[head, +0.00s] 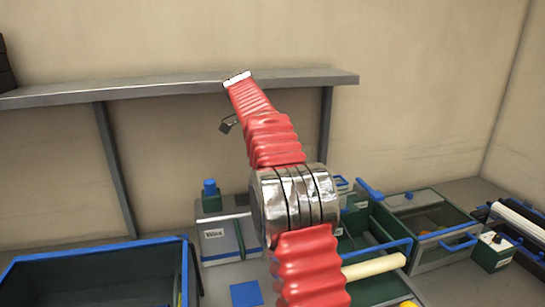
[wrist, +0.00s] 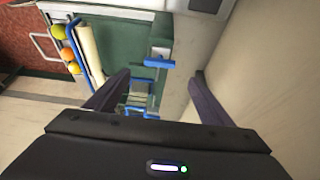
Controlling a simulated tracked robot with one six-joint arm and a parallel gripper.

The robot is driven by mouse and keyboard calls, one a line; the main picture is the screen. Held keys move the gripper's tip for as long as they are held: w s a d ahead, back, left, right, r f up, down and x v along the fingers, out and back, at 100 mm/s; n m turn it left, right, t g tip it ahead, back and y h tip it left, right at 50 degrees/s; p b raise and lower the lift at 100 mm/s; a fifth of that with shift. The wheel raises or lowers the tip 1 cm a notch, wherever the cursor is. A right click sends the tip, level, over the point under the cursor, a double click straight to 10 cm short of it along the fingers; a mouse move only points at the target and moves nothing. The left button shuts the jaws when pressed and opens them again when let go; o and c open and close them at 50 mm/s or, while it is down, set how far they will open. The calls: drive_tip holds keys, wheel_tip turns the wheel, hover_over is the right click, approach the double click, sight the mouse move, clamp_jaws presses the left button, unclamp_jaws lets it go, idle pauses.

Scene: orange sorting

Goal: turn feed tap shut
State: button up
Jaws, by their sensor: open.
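A blue bar-shaped handle, which looks like the feed tap (wrist: 158,63), lies between my fingers' directions in the wrist view, beside a green panel. In the head view a tilted blue bar (head: 369,188) above the green bins seems to be the same handle. My gripper (wrist: 160,75) is open and empty, with one dark finger on each side of the picture. The handle shows beyond the fingertips, apparently untouched. In the head view my red arm rises across the middle, and I cannot make out the gripper fingers there.
A green bin with blue rim (head: 95,255) stands at the front left. A grey shelf (head: 180,85) runs along the wall. A cream roller (wrist: 90,48) and several yellow and orange balls (wrist: 67,54) lie left of the handle.

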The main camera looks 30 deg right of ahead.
drive_tip(key=shift+v, duration=1.6)
drive_tip(key=s+a+r+n+t+y, duration=0.2)
drive_tip(key=s+a+n+t, duration=0.2)
drive_tip(key=s+a+n, duration=0.95)
drive_tip(key=s+a+f+n+t+y, duration=0.1)
drive_tip(key=s+a+f+n, duration=0.2)
drive_tip(key=s, duration=0.7)
drive_tip(key=s+a+f+n+t+y, duration=0.1)
drive_tip(key=s+a+f+n, duration=0.3)
drive_tip(key=s+a+f, duration=0.3)
drive_tip(key=s+f, duration=0.3)
drive_tip(key=f, duration=0.1)
drive_tip(key=shift+f+t, duration=0.2)
drive_tip(key=shift+t, duration=0.2)
drive_tip(key=shift+s+n, duration=0.1)
drive_tip(key=shift+n, duration=0.15)
drive_tip(key=shift+c, duration=0.6)
